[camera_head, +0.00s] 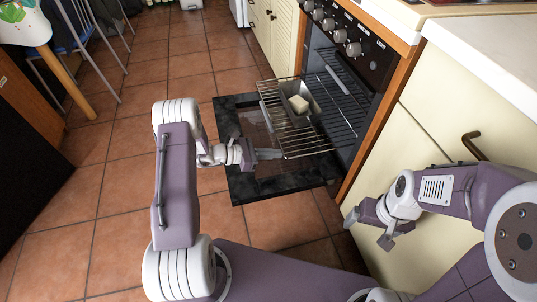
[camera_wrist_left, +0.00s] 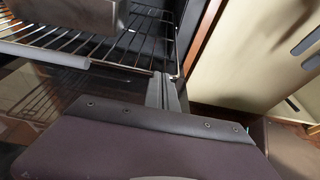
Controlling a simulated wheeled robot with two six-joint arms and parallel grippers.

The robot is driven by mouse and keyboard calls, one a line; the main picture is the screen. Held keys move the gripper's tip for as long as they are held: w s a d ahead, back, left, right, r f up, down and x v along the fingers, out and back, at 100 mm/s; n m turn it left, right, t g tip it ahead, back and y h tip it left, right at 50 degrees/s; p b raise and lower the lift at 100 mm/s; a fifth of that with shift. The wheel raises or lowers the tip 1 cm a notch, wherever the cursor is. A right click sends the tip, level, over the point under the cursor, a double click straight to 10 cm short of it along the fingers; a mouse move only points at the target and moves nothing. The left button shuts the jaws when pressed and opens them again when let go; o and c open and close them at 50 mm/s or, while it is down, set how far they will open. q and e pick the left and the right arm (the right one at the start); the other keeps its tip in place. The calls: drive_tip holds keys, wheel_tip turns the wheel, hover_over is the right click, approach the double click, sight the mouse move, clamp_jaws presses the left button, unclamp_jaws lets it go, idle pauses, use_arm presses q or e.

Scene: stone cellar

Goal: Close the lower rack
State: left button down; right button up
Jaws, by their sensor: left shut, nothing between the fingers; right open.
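A wire rack (camera_head: 303,143) sticks out of the oven (camera_head: 369,55) over its lowered door (camera_head: 240,187). A grey pan (camera_head: 314,92) with a pale block (camera_head: 299,104) in it sits on the rack. My left gripper (camera_head: 274,154) is shut and empty, its tip at the rack's near front corner; whether they touch I cannot tell. In the left wrist view the shut fingers (camera_wrist_left: 163,92) point at the rack (camera_wrist_left: 95,55), beside its corner. My right gripper (camera_head: 369,230) is open and empty, in front of the cream cabinet right of the oven.
The cream cabinet (camera_head: 402,150) with a dark handle (camera_head: 473,146) stands close to the right gripper. The tiled floor (camera_head: 110,190) left of the oven door is clear.

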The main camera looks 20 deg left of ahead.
use_arm(q)
approach(345, 139)
drive_tip(key=s+a+f, duration=0.1)
drive_tip(key=a, duration=0.1)
drive_tip(key=s+a+f, duration=0.1)
drive_tip(key=a, duration=0.1)
drive_tip(key=shift+s+f, duration=0.2)
drive_tip(key=shift+f, duration=0.15)
drive_tip(key=w+d+b, duration=0.1)
drive_tip(key=w+d, duration=0.1)
drive_tip(key=d, duration=0.2)
drive_tip(key=w+d+b, duration=0.1)
drive_tip(key=w+d, duration=0.1)
drive_tip(key=d, duration=0.2)
drive_tip(key=w+d+b, duration=0.1)
drive_tip(key=w+d, duration=0.2)
drive_tip(key=shift+d+b, duration=0.35)
drive_tip(key=shift+d, duration=0.05)
drive_tip(key=shift+w+d, duration=0.3)
drive_tip(key=shift+d, duration=0.2)
drive_tip(key=shift+d+r, duration=0.1)
drive_tip(key=shift+r, duration=0.1)
use_arm(e)
drive_tip(key=f, duration=0.1)
drive_tip(key=d+f, duration=0.1)
drive_tip(key=w+f, duration=0.1)
drive_tip(key=shift+d+f, duration=0.4)
use_arm(q)
drive_tip(key=shift+w+r, duration=0.1)
